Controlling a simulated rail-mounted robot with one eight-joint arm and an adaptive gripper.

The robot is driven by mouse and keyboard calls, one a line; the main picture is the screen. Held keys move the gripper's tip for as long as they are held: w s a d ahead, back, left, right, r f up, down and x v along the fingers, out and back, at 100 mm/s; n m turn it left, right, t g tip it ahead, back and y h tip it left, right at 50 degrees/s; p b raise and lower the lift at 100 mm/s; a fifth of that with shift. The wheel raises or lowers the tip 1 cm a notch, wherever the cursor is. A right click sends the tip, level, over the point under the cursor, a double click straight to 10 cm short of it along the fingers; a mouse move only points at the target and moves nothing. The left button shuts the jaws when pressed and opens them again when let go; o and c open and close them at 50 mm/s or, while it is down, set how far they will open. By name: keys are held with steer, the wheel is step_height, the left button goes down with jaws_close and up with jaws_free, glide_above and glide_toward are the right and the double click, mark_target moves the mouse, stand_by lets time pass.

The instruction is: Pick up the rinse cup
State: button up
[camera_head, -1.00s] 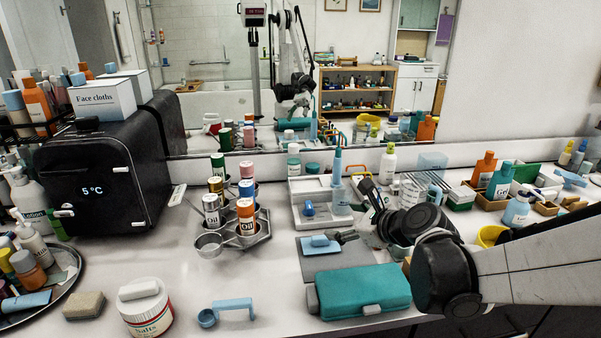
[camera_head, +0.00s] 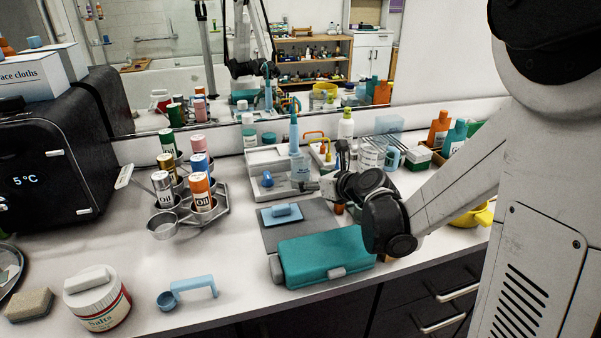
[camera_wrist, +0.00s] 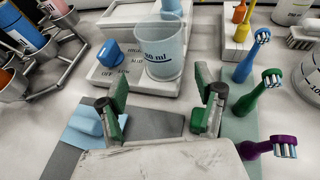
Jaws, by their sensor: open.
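A clear, bluish cup with "ml" markings (camera_wrist: 165,52), which looks like the rinse cup, stands upright on a white unit (camera_wrist: 118,72) in the wrist view. A blue part shows behind its rim. In the head view my gripper (camera_head: 328,184) is small and dark, right of the unit.
Toothbrushes, blue (camera_wrist: 252,72), green (camera_wrist: 256,92) and purple (camera_wrist: 268,148), stand close to the right finger. A blue item (camera_wrist: 88,122) lies on a grey mat at the left. An oil-bottle rack (camera_head: 222,212) stands left; a teal case (camera_head: 325,256) lies at the front.

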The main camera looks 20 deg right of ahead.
mark_target(307, 171)
steer(key=shift+w+d+r+b+x, duration=0.15)
steer(key=shift+b+x, duration=0.1)
steer(key=shift+x, duration=1.15)
steer(key=shift+w+d+r+b+x, duration=0.1)
steer(key=shift+b+x, duration=0.1)
steer(key=shift+x, duration=1.15)
steer(key=shift+s, duration=0.1)
steer(key=c, duration=1.4)
steer(key=shift+r, duration=0.15)
steer(key=shift+r, duration=0.5)
step_height(307, 171, up, 3)
steer(key=shift+p, duration=0.65)
steer(key=s+a+r, duration=0.1)
steer(key=a+r, duration=0.1)
steer(key=a, duration=0.1)
steer(key=s+a+r+p, duration=0.1)
steer(key=s+a+r, duration=0.1)
steer(key=a, duration=0.2)
steer(key=s+a+r+p, duration=0.1)
steer(key=s+a+r, duration=0.1)
steer(key=a, duration=0.1)
steer(key=shift+a+r, duration=0.25)
steer(key=shift+r, duration=0.15)
